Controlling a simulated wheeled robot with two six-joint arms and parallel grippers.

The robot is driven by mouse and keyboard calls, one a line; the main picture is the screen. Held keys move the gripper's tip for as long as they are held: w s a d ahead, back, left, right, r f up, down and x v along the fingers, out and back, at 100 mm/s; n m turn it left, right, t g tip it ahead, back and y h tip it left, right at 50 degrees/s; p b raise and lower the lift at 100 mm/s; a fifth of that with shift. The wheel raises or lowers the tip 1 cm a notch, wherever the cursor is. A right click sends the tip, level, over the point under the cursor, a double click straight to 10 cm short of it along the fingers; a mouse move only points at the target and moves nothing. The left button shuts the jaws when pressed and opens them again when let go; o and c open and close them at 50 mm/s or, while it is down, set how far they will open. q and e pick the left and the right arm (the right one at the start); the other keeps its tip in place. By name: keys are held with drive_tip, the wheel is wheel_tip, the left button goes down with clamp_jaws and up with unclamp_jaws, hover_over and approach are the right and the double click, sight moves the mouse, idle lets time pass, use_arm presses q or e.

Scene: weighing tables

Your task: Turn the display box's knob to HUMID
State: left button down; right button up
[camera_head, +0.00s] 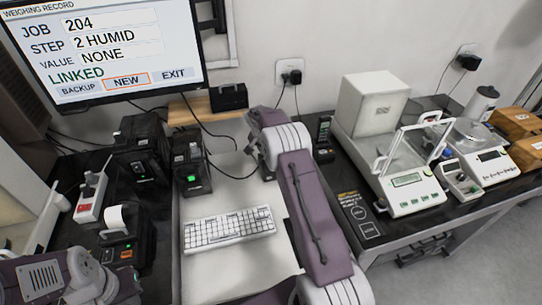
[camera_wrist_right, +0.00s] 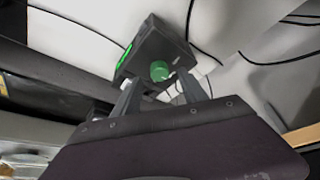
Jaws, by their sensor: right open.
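The display box (camera_head: 190,165) is a small black box with a green-lit screen, behind the keyboard in the head view. In the right wrist view the black box (camera_wrist_right: 152,46) shows a green screen edge and a round green knob (camera_wrist_right: 160,71). My right gripper (camera_wrist_right: 161,86) is open, its two fingers on either side of the knob in that view; contact cannot be told. In the head view my right arm reaches up the middle and its gripper is mostly hidden behind it. The knob's setting is not readable. My left gripper is not in view.
A monitor (camera_head: 98,50) reads step 2 HUMID, value NONE. A white keyboard (camera_head: 229,229) lies in front of the box. A taller black unit (camera_head: 142,150) stands left of it, and a small printer (camera_head: 124,238) is nearer. Balances (camera_head: 408,180) stand on the right table. Cables run behind.

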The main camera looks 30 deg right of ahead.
drive_tip(key=v, duration=0.6)
drive_tip(key=shift+a+r, duration=0.1)
drive_tip(key=shift+a, duration=0.05)
drive_tip(key=a+r+t, duration=0.1)
drive_tip(key=a+r, duration=0.2)
drive_tip(key=r, duration=0.4)
drive_tip(key=s+a+r+n+y+p, duration=0.1)
drive_tip(key=s+a+r+n, duration=0.15)
drive_tip(key=s+a, duration=0.3)
drive_tip(key=s+a+f+n+g+y, duration=0.1)
drive_tip(key=s+a+f+n, duration=0.3)
drive_tip(key=s, duration=0.8)
drive_tip(key=s+a+f+n+g+y+p, duration=0.1)
drive_tip(key=s+a+f+n, duration=0.2)
drive_tip(key=s, duration=1)
wheel_tip(320, 180, down, 2)
drive_tip(key=shift+a+f+n+g+y, duration=0.1)
drive_tip(key=shift+a+n+g+y, duration=0.25)
drive_tip(key=shift+a, duration=0.1)
drive_tip(key=shift+s, duration=0.15)
